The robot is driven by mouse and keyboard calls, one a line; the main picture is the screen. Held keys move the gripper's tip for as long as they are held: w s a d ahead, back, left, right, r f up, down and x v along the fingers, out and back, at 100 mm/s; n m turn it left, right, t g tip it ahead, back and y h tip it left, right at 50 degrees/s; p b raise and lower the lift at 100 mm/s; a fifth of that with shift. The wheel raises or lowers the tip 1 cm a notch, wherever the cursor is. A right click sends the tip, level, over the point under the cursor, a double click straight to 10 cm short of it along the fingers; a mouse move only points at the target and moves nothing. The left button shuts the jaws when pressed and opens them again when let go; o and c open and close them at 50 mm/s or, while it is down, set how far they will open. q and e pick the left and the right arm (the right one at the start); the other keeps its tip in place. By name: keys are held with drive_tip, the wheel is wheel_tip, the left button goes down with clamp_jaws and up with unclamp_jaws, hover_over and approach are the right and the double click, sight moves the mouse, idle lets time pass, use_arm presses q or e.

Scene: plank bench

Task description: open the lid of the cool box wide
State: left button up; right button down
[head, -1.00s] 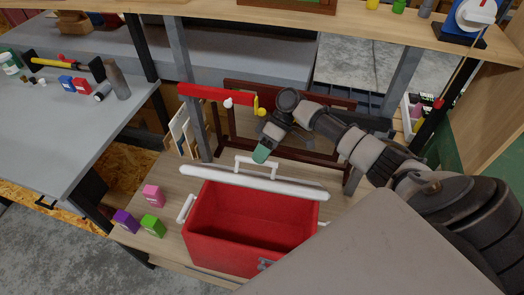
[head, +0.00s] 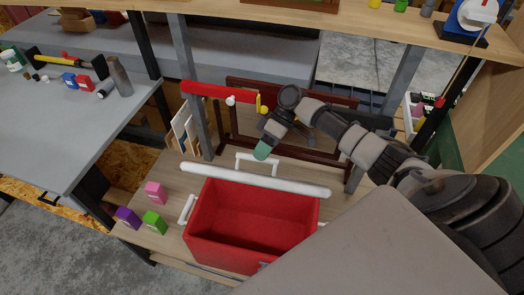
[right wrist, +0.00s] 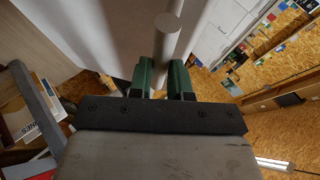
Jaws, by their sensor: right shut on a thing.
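The red cool box (head: 250,214) stands on the low wooden shelf with its inside open and empty. Its white lid (head: 240,179) is swung up and shows nearly edge-on along the box's far side. The white handle (head: 240,163) of the lid sticks out beyond it. My right gripper (head: 262,152) is at this handle, with its green fingertips over the bar. In the right wrist view, the green fingers (right wrist: 161,80) are shut on the pale handle bar (right wrist: 164,50). My left gripper is not in view.
Pink (head: 155,192), purple (head: 128,217) and green (head: 154,222) small boxes stand left of the cool box.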

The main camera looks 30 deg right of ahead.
drive_tip(key=c, duration=1.4)
unclamp_jaws()
drive_tip(key=shift+s+d+f, duration=0.1)
drive_tip(key=shift+s+f, duration=0.05)
drive_tip(key=shift+f, duration=0.25)
drive_tip(key=o, duration=0.3)
drive_tip(key=shift+w+d, duration=0.15)
drive_tip(key=shift+w, duration=0.1)
drive_tip(key=shift+o, duration=0.2)
drive_tip(key=shift+r, duration=0.1)
drive_tip(key=b+v, duration=0.3)
drive_tip(key=v, duration=0.7)
drive_tip(key=shift+d+r, duration=0.25)
drive_tip(key=shift+r, duration=0.05)
drive_tip(key=shift+w, duration=0.1)
